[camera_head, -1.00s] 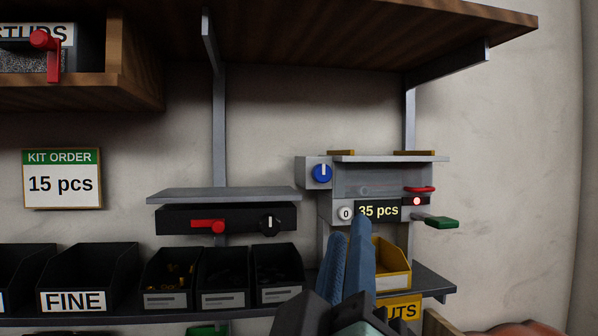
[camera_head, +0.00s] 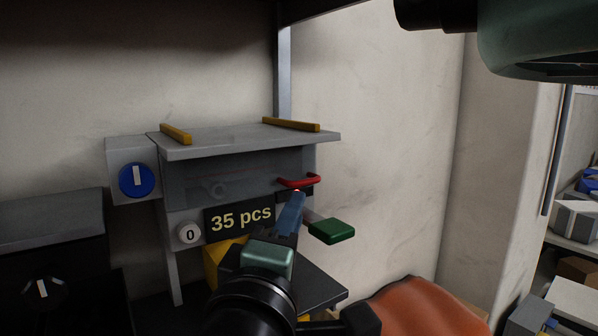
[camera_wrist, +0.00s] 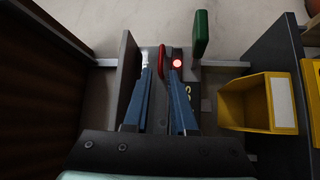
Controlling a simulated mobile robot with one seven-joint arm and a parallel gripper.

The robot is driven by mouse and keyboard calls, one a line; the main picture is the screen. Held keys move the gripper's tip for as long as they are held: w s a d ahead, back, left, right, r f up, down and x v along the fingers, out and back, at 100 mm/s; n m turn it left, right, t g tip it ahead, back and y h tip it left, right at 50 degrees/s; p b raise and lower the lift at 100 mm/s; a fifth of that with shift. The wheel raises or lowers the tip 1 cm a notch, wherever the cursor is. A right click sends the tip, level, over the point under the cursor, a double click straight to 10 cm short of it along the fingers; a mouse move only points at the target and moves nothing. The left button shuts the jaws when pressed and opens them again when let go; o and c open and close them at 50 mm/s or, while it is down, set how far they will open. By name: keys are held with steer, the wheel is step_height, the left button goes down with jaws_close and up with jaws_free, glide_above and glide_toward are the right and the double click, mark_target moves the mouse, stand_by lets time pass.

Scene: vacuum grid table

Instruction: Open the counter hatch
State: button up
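The counter (camera_head: 195,200) is a grey wall unit with a "35 pcs" display. A clear panel forms its upper front and looks shut. A red handle (camera_head: 299,181) sits at the panel's right end. My gripper (camera_head: 292,198) is in front of the counter's right side, its blue fingers just below the handle in the head view. In the wrist view the fingers of my gripper (camera_wrist: 159,72) are apart, with the red handle (camera_wrist: 161,62) showing between their tips. I cannot tell whether they touch it. A red lamp (camera_wrist: 177,63) glows beside the right finger.
A green lever (camera_head: 332,231) sticks out right of the counter, close to my fingers. A blue knob (camera_head: 136,180) and a "0" button (camera_head: 188,234) are on its left. The counter's flat top (camera_head: 225,139) overhangs the panel. A yellow bin (camera_wrist: 258,103) is below.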

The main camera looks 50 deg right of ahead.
mark_target(306, 183)
steer(key=p+x, duration=0.3)
steer(key=x, duration=0.6)
steer(key=shift+w+d+r, duration=0.1)
steer(key=shift+d, duration=0.05)
steer(key=shift+w+d+p, duration=0.25)
steer(key=shift+d+p, duration=0.1)
steer(key=shift+d, duration=0.05)
steer(key=shift+a, duration=0.1)
jaws_close()
stand_by(0.6)
